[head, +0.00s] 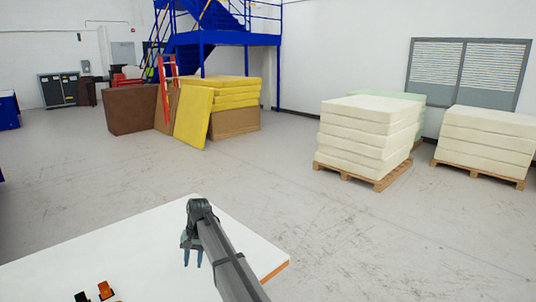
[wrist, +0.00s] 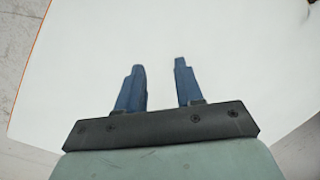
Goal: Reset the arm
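My gripper (head: 193,258) hangs from my arm over the white table (head: 110,250), near its right part in the head view. Its two blue fingers point down in that view. In the wrist view, my gripper (wrist: 159,82) shows its two blue fingers apart with nothing between them. The bare white table top (wrist: 250,60) lies beneath the fingers. The exact height above the table is hard to tell.
Small orange-and-black items (head: 105,290) lie at the table's front left. Beyond the table, the floor (head: 290,190) is clear. Stacked cream foam blocks (head: 365,140) stand on a pallet at right, and yellow foam (head: 195,117) stands farther back.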

